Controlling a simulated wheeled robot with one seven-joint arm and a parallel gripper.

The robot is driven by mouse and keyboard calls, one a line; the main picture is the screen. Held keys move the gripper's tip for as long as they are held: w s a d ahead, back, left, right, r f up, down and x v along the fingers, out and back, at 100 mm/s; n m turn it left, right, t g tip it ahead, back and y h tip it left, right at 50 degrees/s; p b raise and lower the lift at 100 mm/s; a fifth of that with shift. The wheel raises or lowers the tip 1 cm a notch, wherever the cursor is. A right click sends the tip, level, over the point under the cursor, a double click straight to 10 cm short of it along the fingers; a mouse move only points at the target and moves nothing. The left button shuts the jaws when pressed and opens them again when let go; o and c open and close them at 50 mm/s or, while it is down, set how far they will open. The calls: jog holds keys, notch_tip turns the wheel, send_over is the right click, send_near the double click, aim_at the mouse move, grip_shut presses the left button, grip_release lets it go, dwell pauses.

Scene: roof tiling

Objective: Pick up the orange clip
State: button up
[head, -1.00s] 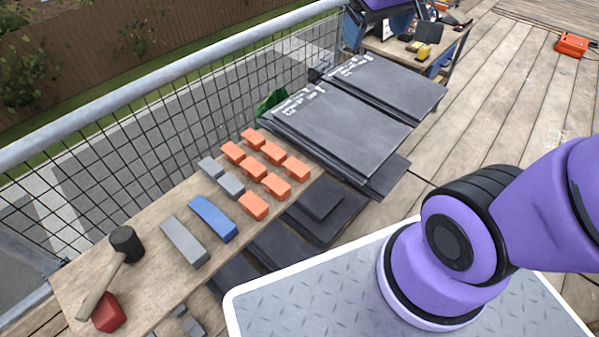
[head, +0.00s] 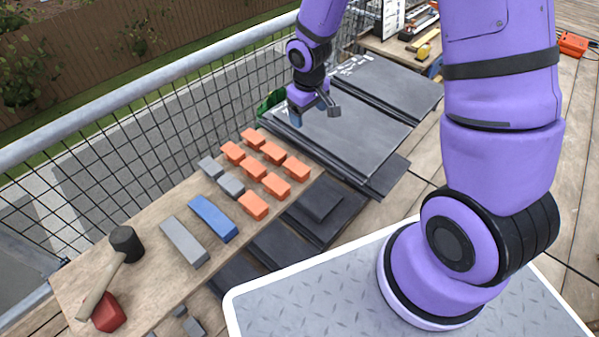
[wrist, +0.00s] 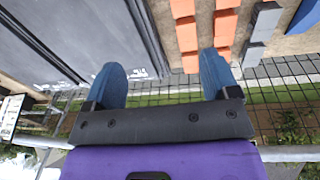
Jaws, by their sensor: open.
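Several orange clips (head: 273,153) lie in rows at the far end of a wooden board. They also show in the wrist view (wrist: 187,35), at the upper middle. No single orange clip stands out as the one meant. My gripper (head: 314,112) hangs over the dark slate stack, behind and to the right of the clips in the head view. In the wrist view my gripper (wrist: 162,72) has its two blue fingers wide apart with nothing between them. The right finger overlaps the clips in that picture but does not visibly touch them.
A mesh railing (head: 150,130) runs behind. Slate stacks (head: 345,135) lie to the right.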

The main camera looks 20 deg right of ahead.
jog(key=n+g, duration=0.1)
send_over(301, 170)
jog(key=shift+y, duration=0.4)
jog(key=f, duration=1.3)
jog(key=shift+s+a, duration=0.2)
jog(key=shift+a, duration=0.05)
notch_tip(301, 170, down, 3)
jog(key=shift+f, duration=0.15)
jog(key=shift+w+d+f, duration=0.1)
jog(key=shift+d+f, duration=0.05)
jog(key=shift+f, duration=1)
jog(key=shift+w+d+f, duration=0.1)
jog(key=shift+f, duration=1)
jog(key=shift+w+d+f, duration=0.1)
jog(key=shift+d+f, duration=0.05)
jog(key=shift+f, duration=1)
jog(key=c, duration=1.2)
jog(key=shift+r, duration=0.2)
